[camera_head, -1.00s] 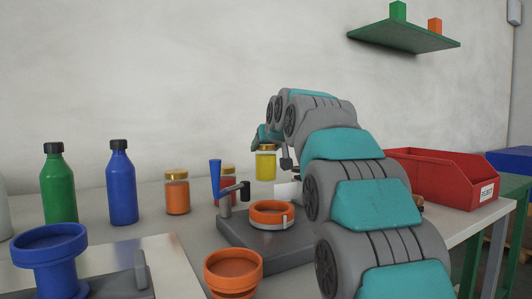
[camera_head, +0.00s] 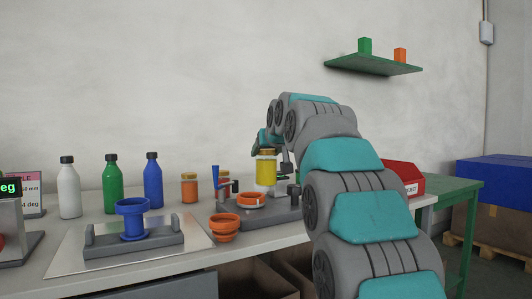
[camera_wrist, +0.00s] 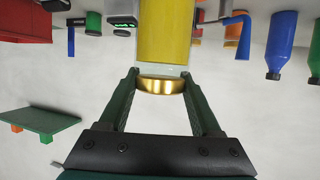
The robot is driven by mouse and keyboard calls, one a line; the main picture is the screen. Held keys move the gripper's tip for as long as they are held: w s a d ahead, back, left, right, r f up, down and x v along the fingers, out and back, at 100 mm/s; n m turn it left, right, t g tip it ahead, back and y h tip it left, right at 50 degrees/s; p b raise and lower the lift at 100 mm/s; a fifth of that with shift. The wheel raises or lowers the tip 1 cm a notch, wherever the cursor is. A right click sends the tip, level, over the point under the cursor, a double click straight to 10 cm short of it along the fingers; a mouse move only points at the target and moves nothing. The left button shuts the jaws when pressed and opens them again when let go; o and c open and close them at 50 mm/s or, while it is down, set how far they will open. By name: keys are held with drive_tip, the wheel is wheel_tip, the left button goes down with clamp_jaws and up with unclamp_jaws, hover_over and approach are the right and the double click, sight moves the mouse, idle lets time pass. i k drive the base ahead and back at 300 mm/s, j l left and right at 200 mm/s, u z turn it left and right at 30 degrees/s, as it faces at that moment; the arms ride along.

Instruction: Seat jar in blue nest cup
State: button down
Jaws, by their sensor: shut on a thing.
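The jar (camera_head: 266,172) is yellow with a gold lid. My gripper (camera_wrist: 160,84) is shut on its lid, one finger on each side, and the jar also fills the top middle of the wrist view (camera_wrist: 165,30). In the head view it is held in front of the arm's end, appearing over the orange-ring fixture; its height above the table is hard to tell. The blue nest cup (camera_head: 132,207) stands upright on a grey base at the left, well apart from the jar, and looks empty.
An orange cup (camera_head: 225,226) and the orange ring (camera_head: 251,199) on a dark fixture lie between the blue cup and my arm. White, green (camera_head: 113,185) and blue (camera_head: 153,181) bottles stand behind. A red bin (camera_head: 405,177) is at the right, partly hidden.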

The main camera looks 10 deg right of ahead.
sight(132, 208)
drive_tip(key=k, duration=1)
